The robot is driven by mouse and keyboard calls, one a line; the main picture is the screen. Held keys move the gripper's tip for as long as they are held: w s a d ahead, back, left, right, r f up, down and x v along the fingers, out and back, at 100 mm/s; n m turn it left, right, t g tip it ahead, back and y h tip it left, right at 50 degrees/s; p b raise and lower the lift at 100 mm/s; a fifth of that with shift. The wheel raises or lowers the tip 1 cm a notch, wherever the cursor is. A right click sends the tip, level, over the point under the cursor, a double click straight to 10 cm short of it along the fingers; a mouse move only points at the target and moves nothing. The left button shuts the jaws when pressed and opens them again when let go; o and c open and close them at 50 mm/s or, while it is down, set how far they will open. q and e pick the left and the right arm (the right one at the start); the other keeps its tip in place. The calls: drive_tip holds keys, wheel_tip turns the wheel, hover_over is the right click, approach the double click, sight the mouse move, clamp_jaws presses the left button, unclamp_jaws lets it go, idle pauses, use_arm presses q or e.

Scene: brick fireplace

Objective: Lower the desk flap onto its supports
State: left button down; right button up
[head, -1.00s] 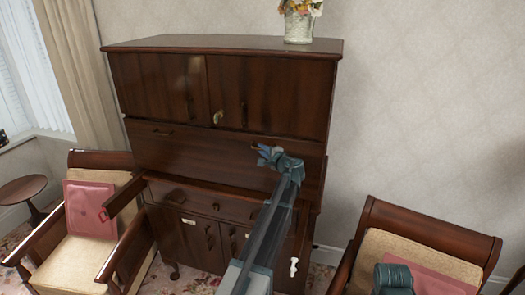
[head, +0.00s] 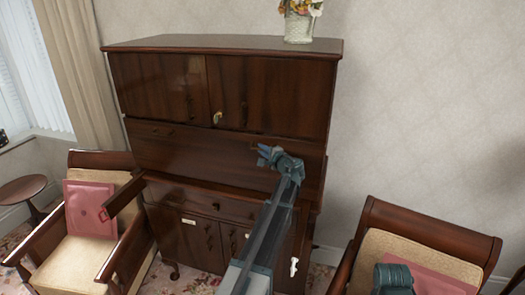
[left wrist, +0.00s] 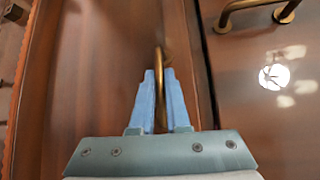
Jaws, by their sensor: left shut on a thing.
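The desk flap (head: 215,150) is the wide dark wooden panel between the cabinet's upper doors and its drawer. It stands near upright; I cannot tell any slight tilt. My left gripper (head: 264,155) is at the flap's right handle, shut on it. In the left wrist view the blue fingers (left wrist: 162,78) close around the brass handle (left wrist: 160,92). The flap's left handle (head: 162,132) is free. A wooden support (head: 125,198) sticks out at the cabinet's left, below the flap. My right gripper is not in view.
The upper doors (head: 270,92) are shut, with a key (head: 217,117) at the middle. A vase of flowers (head: 299,25) stands on top. Armchairs stand at left (head: 65,250) and right (head: 420,245). Open air lies before the flap, apart from my arm.

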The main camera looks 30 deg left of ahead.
use_arm(q)
drive_tip(key=s+d+f+n+t+y+b, duration=0.1)
drive_tip(key=s+d+f+n+y+b, duration=0.2)
drive_tip(key=s+f+b, duration=0.85)
drive_tip(key=s+d+f+n+y+b, duration=0.1)
drive_tip(key=s+f+n+y+b, duration=0.4)
drive_tip(key=b, duration=1.2)
wheel_tip(320, 180, down, 13)
drive_tip(key=s+n+b, duration=0.2)
drive_tip(key=b, duration=1.2)
drive_tip(key=shift+d+r, duration=0.15)
drive_tip(key=shift+d, duration=0.1)
drive_tip(key=shift+s, duration=0.15)
drive_tip(key=c, duration=0.9)
unclamp_jaws()
drive_tip(key=shift+b, duration=0.3)
